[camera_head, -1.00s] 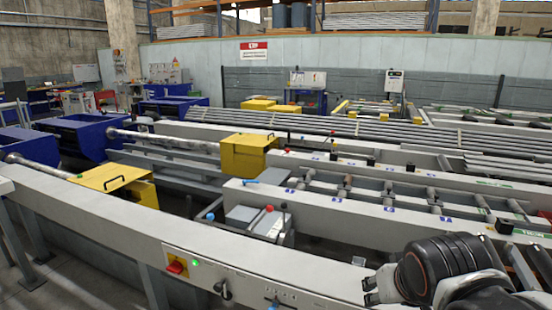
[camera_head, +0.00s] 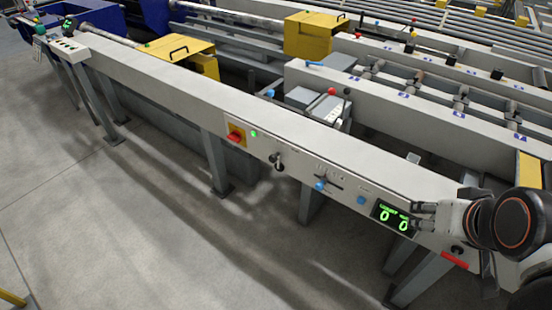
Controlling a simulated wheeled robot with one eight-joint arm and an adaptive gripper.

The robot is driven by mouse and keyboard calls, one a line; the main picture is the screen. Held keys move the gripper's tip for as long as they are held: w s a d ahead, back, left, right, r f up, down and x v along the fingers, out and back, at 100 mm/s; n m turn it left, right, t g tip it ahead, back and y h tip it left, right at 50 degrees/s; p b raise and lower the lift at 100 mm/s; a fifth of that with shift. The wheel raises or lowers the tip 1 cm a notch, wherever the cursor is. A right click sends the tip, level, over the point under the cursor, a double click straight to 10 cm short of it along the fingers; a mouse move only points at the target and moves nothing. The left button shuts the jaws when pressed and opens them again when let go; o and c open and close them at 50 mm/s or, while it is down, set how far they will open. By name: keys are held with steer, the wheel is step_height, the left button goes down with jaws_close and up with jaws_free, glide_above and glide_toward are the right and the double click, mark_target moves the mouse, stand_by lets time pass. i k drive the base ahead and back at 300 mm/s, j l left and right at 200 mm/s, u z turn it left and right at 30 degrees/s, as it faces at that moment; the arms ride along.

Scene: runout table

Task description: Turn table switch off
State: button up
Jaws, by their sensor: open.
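On the front face of the long grey runout table (camera_head: 150,82) is a red rotary switch (camera_head: 235,137) on a yellow plate. A lit green lamp (camera_head: 253,133) sits just right of it. Further right is a black-and-silver lever or knob (camera_head: 278,161). I cannot read a label that tells which of these is the table switch.
A blue knob on a slider (camera_head: 320,185) and a blue button (camera_head: 361,200) lie between the lever and the display. Yellow covers (camera_head: 180,52) and rollers stand behind the table. A control box (camera_head: 68,46) is at the far left end. The floor in front is clear.

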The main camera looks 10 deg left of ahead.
mark_target(236, 136)
steer(key=k+j+z, duration=0.1)
steer(key=j, duration=0.3)
steer(key=k+j+z, duration=0.1)
steer(key=j, duration=0.3)
steer(key=k+j+z, duration=0.1)
steer(key=j, duration=0.25)
steer(key=k+j, duration=0.1)
steer(key=j, duration=0.25)
steer(key=k+j+z, duration=0.15)
steer(key=j, duration=0.25)
steer(key=k+j+z, duration=0.1)
steer(key=j, duration=0.25)
